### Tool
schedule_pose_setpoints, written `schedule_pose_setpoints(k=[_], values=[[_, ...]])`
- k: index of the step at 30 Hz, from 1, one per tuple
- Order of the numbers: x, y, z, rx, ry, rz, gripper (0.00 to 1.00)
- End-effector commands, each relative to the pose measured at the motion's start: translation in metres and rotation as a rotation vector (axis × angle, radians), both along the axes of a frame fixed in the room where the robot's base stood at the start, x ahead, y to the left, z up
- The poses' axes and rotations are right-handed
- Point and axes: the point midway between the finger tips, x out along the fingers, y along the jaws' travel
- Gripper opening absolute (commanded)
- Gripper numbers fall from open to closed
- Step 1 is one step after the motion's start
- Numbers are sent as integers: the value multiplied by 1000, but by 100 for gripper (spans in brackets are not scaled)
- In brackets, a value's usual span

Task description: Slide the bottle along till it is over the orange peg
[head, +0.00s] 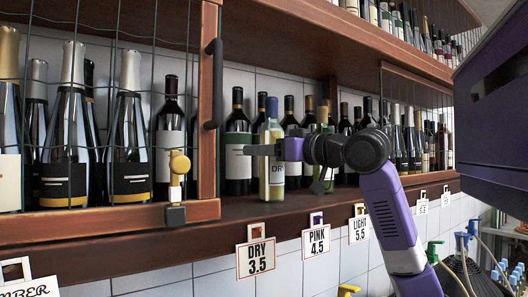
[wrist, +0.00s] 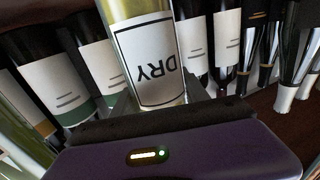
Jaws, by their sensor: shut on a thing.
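A pale yellow-green bottle (head: 273,183) with a blue top and a white DRY label stands upright near the shelf's front edge. It is above the gap between the DRY 3.5 and PINK 4.5 tags. My gripper (head: 274,149) reaches in from the right and is shut around its upper body. In the wrist view the bottle (wrist: 157,70) sits between the fingers, its label upside down. Which is orange is hard to tell.
The wooden shelf (head: 240,212) has a row of dark bottles (head: 237,150) close behind. A wire-mesh door (head: 208,110) with a dark handle stands at the left. Another pale bottle (head: 323,150) stands right, partly behind my arm. The shelf front left of the bottle is clear.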

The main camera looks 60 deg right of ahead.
Motion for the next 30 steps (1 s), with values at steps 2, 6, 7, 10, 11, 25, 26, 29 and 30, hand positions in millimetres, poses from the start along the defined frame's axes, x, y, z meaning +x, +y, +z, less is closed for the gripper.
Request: schedule_pose_setpoints(k=[2,6,7,10,11,25,26,29,30], values=[[0,0,2,-2,-4,0,0],[0,1,2,-2,-4,0,0],[1,2,2,-3,-3,0,0],[2,4,2,-3,-3,0,0],[2,4,2,-3,-3,0,0],[9,14,2,-2,-3,0,0],[9,15,1,-2,-3,0,0],[10,17,1,-2,-3,0,0],[11,18,1,-2,-3,0,0]])
